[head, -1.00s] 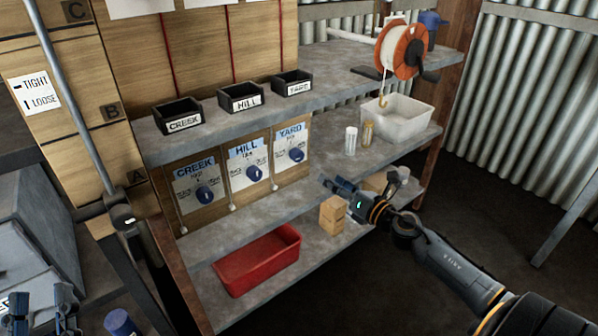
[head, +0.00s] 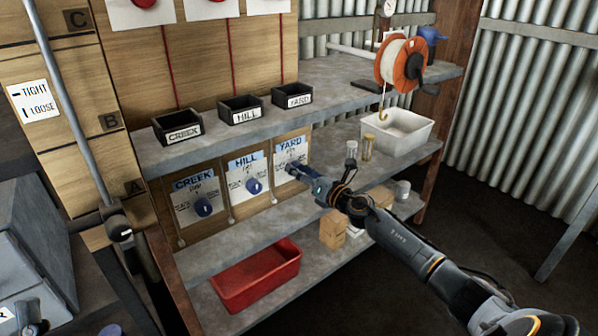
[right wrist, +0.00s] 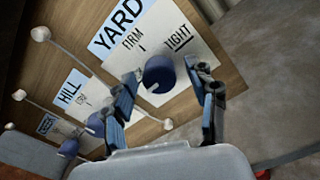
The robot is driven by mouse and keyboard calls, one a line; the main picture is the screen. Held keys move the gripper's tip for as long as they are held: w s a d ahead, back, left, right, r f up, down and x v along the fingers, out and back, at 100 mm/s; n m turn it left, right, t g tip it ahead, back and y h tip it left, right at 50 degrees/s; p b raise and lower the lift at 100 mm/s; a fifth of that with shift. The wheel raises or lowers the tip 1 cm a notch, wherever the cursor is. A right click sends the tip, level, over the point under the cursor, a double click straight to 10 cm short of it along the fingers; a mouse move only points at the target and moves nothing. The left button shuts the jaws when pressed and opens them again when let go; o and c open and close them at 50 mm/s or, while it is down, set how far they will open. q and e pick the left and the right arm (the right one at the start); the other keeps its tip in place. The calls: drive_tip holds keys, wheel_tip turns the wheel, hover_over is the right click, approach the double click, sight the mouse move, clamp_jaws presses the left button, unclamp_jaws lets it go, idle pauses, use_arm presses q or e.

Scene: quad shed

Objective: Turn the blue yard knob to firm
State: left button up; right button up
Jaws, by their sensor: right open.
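The blue yard knob (right wrist: 160,73) sits on the white YARD card (right wrist: 150,40), with FIRM and TIGHT printed above it. In the right wrist view it lies between the spread fingers of my right gripper (right wrist: 163,76), which is open and close to the board. In the head view my right gripper (head: 295,170) reaches the lower part of the YARD card (head: 290,149) and hides the knob. My left gripper is not in view.
The blue hill knob (head: 254,186) and creek knob (head: 203,207) are to the left on the same board. Black labelled bins (head: 240,109) stand on the shelf above. Glass jars (head: 367,147) and a white tub (head: 397,132) are to the right. A red tray (head: 256,276) is below.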

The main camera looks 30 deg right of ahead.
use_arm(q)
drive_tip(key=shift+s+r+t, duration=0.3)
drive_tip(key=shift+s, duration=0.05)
use_arm(e)
drive_tip(key=shift+w+a, duration=0.1)
drive_tip(key=shift+w, duration=0.45)
drive_tip(key=c, duration=1.2)
drive_tip(key=shift+o, duration=0.2)
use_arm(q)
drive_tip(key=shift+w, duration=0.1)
